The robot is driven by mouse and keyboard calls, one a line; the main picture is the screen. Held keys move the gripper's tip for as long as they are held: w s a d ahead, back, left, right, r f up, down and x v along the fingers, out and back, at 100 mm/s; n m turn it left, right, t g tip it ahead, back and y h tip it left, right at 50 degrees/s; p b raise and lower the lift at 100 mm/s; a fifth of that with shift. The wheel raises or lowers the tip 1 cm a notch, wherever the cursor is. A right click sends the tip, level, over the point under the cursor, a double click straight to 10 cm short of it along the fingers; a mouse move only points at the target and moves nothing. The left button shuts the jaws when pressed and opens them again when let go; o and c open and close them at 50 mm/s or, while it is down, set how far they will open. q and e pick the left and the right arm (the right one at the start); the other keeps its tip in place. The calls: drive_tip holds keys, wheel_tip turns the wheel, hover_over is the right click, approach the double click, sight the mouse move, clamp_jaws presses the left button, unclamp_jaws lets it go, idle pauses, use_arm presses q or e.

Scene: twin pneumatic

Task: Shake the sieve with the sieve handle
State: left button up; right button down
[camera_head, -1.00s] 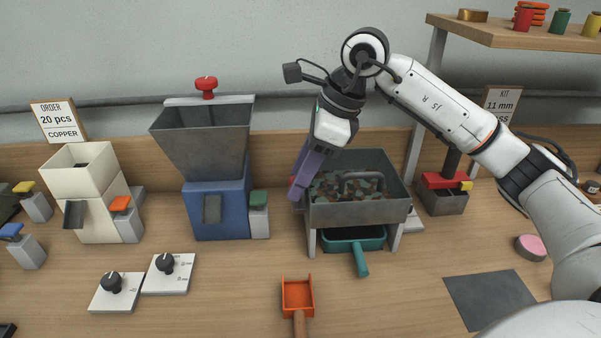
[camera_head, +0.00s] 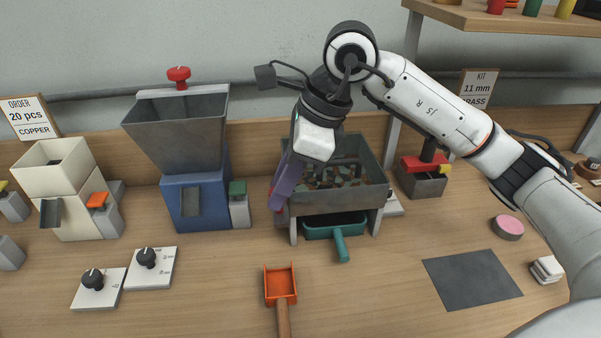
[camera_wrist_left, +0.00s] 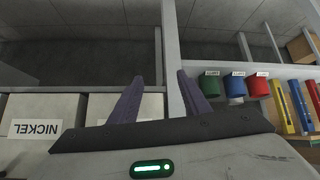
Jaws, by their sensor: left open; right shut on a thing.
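The sieve (camera_head: 335,201) is a grey metal tray on a legged stand, with brown and green pieces inside and a dark arch over them. A teal pan (camera_head: 322,229) with a handle sits beneath it. My right gripper (camera_head: 279,200) comes down at the sieve's left side, purple fingers shut; a bit of red, apparently the sieve handle (camera_head: 271,192), shows beside them. The fingers hide most of the handle. My left gripper (camera_wrist_left: 160,76) is open and empty in the left wrist view and does not show in the head view.
A blue-based hopper (camera_head: 178,145) stands left of the sieve, and a cream dispenser (camera_head: 63,180) farther left. An orange scoop (camera_head: 281,284) lies in front. A dark mat (camera_head: 472,280) lies front right.

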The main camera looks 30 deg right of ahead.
drive_tip(key=c, duration=1.5)
unclamp_jaws()
drive_tip(key=shift+o, duration=0.2)
drive_tip(key=v, duration=1)
drive_tip(key=shift+r, duration=0.2)
